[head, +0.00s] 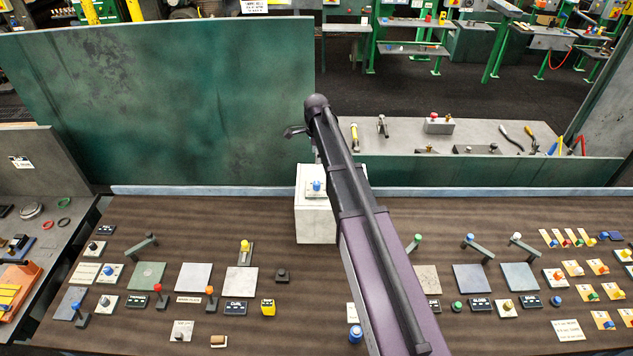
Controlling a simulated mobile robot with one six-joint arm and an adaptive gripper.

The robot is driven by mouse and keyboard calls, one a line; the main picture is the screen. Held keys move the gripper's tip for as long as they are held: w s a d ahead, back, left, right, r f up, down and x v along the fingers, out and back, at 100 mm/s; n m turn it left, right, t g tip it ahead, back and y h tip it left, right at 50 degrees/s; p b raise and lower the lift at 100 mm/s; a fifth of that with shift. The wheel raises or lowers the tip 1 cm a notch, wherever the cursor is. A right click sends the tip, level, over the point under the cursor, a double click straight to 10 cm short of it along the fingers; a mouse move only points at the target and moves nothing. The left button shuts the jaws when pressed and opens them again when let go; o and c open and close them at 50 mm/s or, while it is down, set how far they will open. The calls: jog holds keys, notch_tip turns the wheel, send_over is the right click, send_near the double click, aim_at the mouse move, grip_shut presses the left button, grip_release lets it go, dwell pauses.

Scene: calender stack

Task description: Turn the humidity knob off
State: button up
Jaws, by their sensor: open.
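A blue knob (317,186) sits on a plate on top of a pale box (315,222) at the back middle of the brown panel. The labels are too small to read, so I cannot tell whether this is the humidity knob. My gripper (303,140) is at the far end of my arm, above and behind the box, apart from the knob. Its dark fingers are partly hidden by the arm; it is open and I see nothing held. My arm crosses the panel's middle and hides the strip beneath it.
The brown panel (140,215) holds several knobs, levers and buttons on both sides, including a yellow-topped lever (245,246) and a blue knob (355,334) near the front. A green upright panel (160,100) stands behind left. A grey shelf (460,132) with tools lies behind right.

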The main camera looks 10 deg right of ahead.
aim_at(317, 183)
jog(key=shift+f, duration=0.2)
notch_tip(317, 183, down, 14)
jog(key=b, duration=1.3)
jog(key=shift+r+b, duration=0.25)
jog(key=shift+b, duration=0.15)
jog(key=shift+d, duration=0.1)
grip_shut()
dwell(0.3)
